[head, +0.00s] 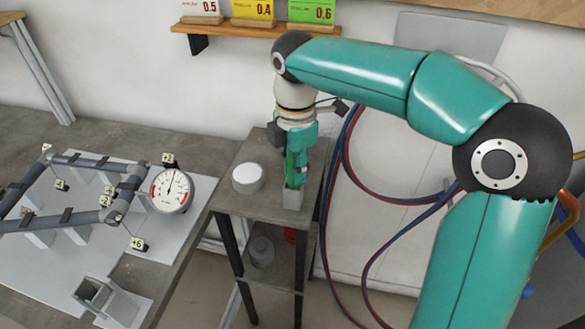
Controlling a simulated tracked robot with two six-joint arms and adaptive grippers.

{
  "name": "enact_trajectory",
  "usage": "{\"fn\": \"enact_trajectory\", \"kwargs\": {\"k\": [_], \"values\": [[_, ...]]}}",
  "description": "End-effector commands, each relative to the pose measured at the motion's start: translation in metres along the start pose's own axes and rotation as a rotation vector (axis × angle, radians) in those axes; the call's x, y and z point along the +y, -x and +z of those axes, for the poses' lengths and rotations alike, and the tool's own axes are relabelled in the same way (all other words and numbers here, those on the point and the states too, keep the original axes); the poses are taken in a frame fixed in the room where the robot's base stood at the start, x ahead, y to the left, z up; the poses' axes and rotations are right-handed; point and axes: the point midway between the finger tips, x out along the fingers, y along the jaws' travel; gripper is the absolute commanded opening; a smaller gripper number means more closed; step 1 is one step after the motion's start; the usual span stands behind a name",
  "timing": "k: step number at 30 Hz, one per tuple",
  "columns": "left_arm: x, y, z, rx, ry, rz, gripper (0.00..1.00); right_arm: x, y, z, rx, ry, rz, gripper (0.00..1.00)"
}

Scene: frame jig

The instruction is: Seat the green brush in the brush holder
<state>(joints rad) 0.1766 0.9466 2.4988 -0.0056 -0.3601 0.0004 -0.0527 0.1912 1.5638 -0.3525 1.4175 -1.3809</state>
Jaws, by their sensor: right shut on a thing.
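My right gripper (297,172) points down over the small grey stand, right of the picture's middle. It is shut on the green brush (291,165), which is upright and partly hidden by the fingers. The brush's lower end is at a small light grey square block or socket (292,199) on the stand top; I cannot tell whether it is inside it or just above it. A grey open-topped square box (95,291) stands on a plate at lower left. I cannot tell which of these two is the brush holder. My left gripper is not in view.
A white round tub (248,178) sits on the stand (262,205), left of the gripper. A pipe frame with a dial gauge (172,191) and number tags lies on the left bench (170,262). Red and blue hoses hang behind my right arm. A shelf with coloured cards is above.

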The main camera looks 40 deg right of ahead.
Motion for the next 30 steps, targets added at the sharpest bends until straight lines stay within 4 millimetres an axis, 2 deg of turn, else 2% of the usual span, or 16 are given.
{"fn": "enact_trajectory", "kwargs": {"k": [13, 14, 18, 19, 30], "values": [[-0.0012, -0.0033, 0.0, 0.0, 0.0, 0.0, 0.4, 0.0001, -0.0059, 0.0001, 0.0, 0.0, 0.0, 0.0], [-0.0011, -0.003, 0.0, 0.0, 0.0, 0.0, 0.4, 0.0001, -0.0056, 0.0001, 0.0, -0.001, 0.0, 0.28], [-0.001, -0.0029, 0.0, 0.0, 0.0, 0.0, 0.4, 0.0, -0.0054, 0.0001, 0.0, 0.0, 0.0, 0.51], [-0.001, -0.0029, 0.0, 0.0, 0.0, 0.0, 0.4, 0.0, -0.0054, 0.0002, 0.0, -0.001, 0.0, 0.54], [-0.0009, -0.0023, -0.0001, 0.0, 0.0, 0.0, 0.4, 0.0001, -0.0024, 0.0002, 0.0, 0.0, 0.0, 0.54]]}}
